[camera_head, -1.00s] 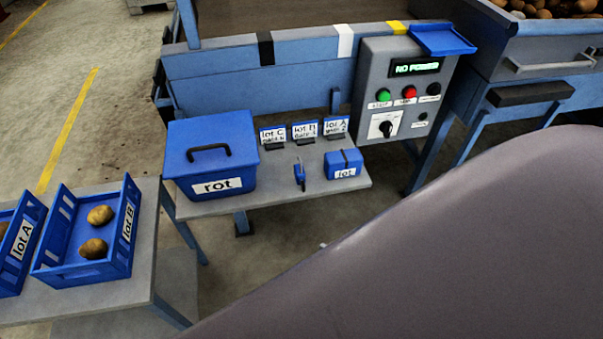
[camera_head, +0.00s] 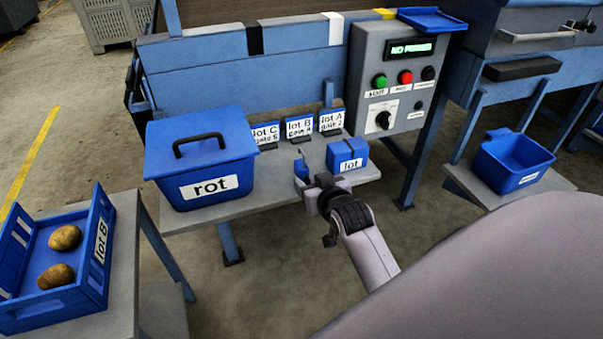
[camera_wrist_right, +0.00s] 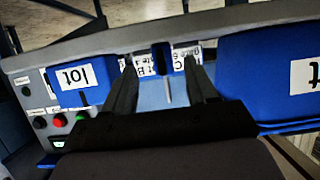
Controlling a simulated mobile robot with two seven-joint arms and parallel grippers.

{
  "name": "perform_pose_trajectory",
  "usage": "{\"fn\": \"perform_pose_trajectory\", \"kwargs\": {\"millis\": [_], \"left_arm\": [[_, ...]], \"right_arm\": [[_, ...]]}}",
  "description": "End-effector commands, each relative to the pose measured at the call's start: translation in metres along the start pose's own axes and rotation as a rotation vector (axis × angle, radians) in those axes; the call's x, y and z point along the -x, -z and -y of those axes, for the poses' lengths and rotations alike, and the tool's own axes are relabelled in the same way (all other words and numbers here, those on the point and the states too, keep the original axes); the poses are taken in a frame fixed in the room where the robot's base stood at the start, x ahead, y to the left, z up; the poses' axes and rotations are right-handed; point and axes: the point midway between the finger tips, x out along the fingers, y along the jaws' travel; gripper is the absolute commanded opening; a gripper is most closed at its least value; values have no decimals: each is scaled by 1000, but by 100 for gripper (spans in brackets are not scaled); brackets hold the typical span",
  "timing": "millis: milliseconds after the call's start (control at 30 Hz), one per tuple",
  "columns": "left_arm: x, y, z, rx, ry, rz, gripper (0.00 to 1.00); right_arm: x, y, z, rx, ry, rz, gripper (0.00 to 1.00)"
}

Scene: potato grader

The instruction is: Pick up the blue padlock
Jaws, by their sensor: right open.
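The blue padlock (camera_head: 300,169) is a small blue body with a dark top on the grey shelf (camera_head: 240,196), between the rot box and the blue lot box. My right gripper (camera_head: 308,187) is at its near side and hides its lower part. I cannot tell whether they touch. In the right wrist view, which looks upside down, the right gripper's (camera_wrist_right: 161,66) two dark fingers are spread. A small blue and dark shape shows between them, too unclear to name surely. My left gripper is not in view.
The lidded rot box (camera_head: 200,160) stands left of the padlock, the small lot box (camera_head: 347,155) close at its right. Lot cards (camera_head: 299,128) stand behind it. A control panel (camera_head: 393,85) rises at the back right. A potato crate (camera_head: 62,290) is at the left.

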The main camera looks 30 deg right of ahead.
Motion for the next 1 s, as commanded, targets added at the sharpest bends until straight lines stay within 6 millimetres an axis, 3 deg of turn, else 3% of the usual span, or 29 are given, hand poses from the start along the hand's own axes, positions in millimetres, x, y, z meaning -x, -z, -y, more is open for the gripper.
{"fn": "perform_pose_trajectory", "kwargs": {"millis": [167, 500, 800, 833, 1000], "left_arm": [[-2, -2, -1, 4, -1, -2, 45], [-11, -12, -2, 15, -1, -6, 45], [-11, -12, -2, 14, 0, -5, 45], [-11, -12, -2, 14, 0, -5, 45], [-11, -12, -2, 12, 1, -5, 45]], "right_arm": [[-10, 2, 1, 0, 0, -2, 57], [-49, 7, 3, 1, 0, 0, 57], [-52, 8, 3, 1, 1, 0, 57], [-52, 8, 3, 1, 1, 0, 54], [-52, 8, 3, 1, 1, 0, 2]]}}
